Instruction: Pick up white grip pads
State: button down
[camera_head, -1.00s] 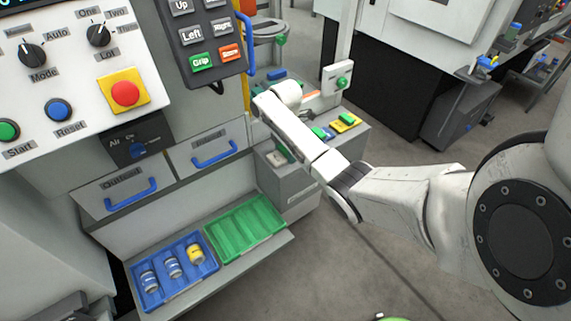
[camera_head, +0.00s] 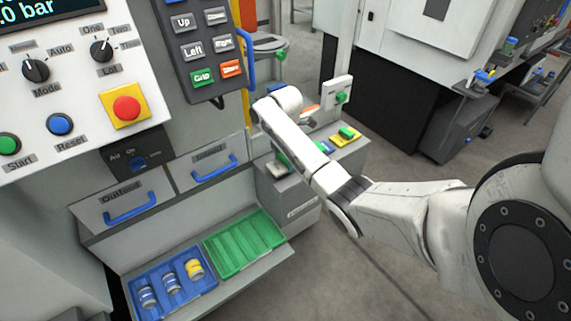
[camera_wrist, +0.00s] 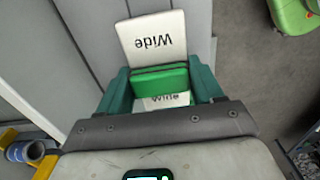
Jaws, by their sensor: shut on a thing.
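The white grip pads (camera_wrist: 155,38) show in the wrist view as a white plate marked "Wide" with a green handle block (camera_wrist: 160,79) across it. A second "Wide" marking is partly covered by my gripper. My gripper (camera_wrist: 161,87) has its green fingers shut on the handle block from both sides. In the head view, a small white piece (camera_head: 277,169) on the grey cabinet, left of my forearm, seems to be the same pads. I cannot tell whether the pads still touch the surface.
A yellow plate with a green block (camera_head: 345,138) sits right of my forearm. A blue tray with several small cans (camera_head: 205,298) and an empty green tray (camera_head: 275,243) lie on the lower shelf. A control panel (camera_head: 85,85) stands at left. Grey floor is open at lower right.

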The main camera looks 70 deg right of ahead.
notch_tip(320, 180, up, 26)
jog(key=p, duration=0.3)
jog(key=shift+f, duration=0.25)
dwell(0.5)
notch_tip(320, 180, up, 19)
dwell(2.3)
jog(key=shift+f, duration=0.1)
